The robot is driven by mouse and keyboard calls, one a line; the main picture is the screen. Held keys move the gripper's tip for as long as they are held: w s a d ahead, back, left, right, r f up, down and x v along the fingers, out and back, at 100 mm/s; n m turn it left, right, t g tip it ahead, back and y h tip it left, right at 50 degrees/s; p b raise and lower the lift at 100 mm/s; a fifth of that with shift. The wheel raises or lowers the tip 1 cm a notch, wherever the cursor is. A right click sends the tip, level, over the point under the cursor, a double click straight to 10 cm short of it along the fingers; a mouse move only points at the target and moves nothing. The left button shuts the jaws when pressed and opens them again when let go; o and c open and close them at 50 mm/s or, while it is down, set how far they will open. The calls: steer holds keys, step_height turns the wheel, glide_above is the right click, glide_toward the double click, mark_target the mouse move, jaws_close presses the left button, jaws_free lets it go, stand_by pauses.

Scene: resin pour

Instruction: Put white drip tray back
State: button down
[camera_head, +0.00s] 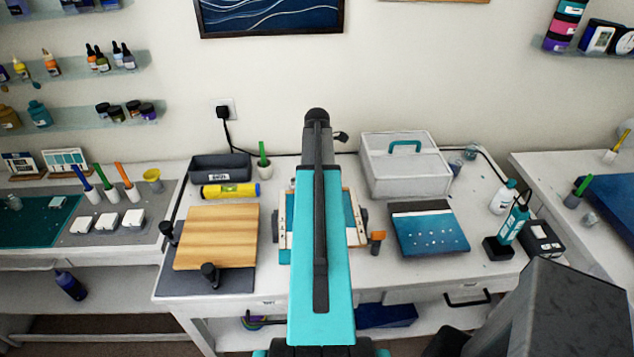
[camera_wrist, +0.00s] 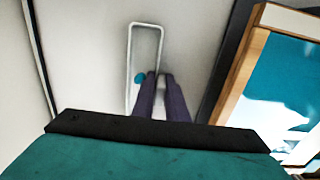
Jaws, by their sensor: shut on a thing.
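The white drip tray (camera_wrist: 131,60) shows in the wrist view as a narrow, white-rimmed rectangle with a teal spot inside. My gripper (camera_wrist: 161,76) is shut on the tray, its dark fingers near the tray's right rim at the near end. The exact contact is hard to make out, and so is whether the tray touches the white surface below. In the head view my arm covers the gripper, and the tray is not visible.
A wood-edged teal panel (camera_wrist: 262,85) lies right of the tray, with a dark strip alongside. A white lidded box (camera_head: 405,175) stands behind.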

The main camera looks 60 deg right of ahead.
steer(key=c, duration=1.8)
jaws_free()
steer(key=shift+o, duration=0.2)
steer(key=shift+r, duration=0.15)
step_height(320, 180, up, 12)
steer(key=b, duration=0.4)
